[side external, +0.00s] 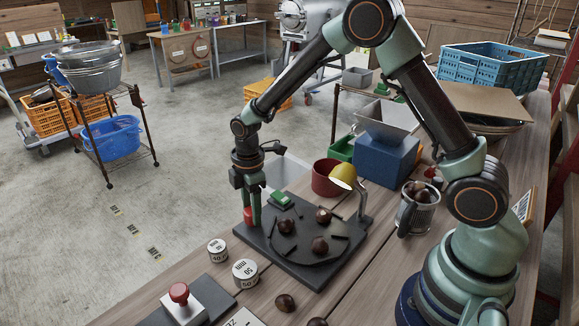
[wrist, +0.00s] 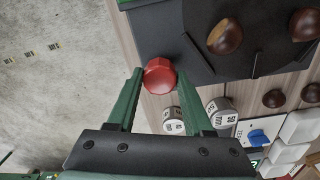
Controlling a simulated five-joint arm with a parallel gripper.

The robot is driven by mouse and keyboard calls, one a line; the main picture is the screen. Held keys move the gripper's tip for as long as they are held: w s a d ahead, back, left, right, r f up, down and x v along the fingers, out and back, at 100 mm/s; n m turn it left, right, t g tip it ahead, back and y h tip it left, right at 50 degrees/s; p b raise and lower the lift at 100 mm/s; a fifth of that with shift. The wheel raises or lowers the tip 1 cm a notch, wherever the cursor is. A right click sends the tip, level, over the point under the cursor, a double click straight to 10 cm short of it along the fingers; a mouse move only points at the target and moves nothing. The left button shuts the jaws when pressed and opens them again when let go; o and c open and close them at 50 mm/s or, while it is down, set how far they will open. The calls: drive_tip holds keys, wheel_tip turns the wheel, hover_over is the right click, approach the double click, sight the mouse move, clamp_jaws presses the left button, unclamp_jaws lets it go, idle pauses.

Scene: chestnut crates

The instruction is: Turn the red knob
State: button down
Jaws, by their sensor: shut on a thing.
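The red knob (wrist: 159,75) is a faceted round knob at the edge of a dark board (wrist: 165,38). In the wrist view it sits between the two green fingertips of my gripper (wrist: 160,69), which is shut on it. In the side view the red knob (side external: 247,217) shows only partly, behind the fingers of my gripper (side external: 252,221) at the left corner of the dark board (side external: 300,276). The fingers point down there. Any pointer or marking of the knob's angle is hidden or too small to tell.
Several chestnuts (side external: 320,245) lie on the board. Two weights (side external: 245,273) stand close to its near-left edge. A red pot (side external: 326,178) and blue box (side external: 386,160) stand behind.

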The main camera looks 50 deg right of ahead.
drive_tip(key=shift+m, duration=0.3)
drive_tip(key=m, duration=0.3)
drive_tip(key=shift+m, duration=0.3)
drive_tip(key=m, duration=0.3)
drive_tip(key=shift+m, duration=0.3)
drive_tip(key=m, duration=0.6)
drive_tip(key=shift+a+m, duration=0.15)
drive_tip(key=shift+m, duration=0.25)
drive_tip(key=shift+c, duration=1.5)
unclamp_jaws()
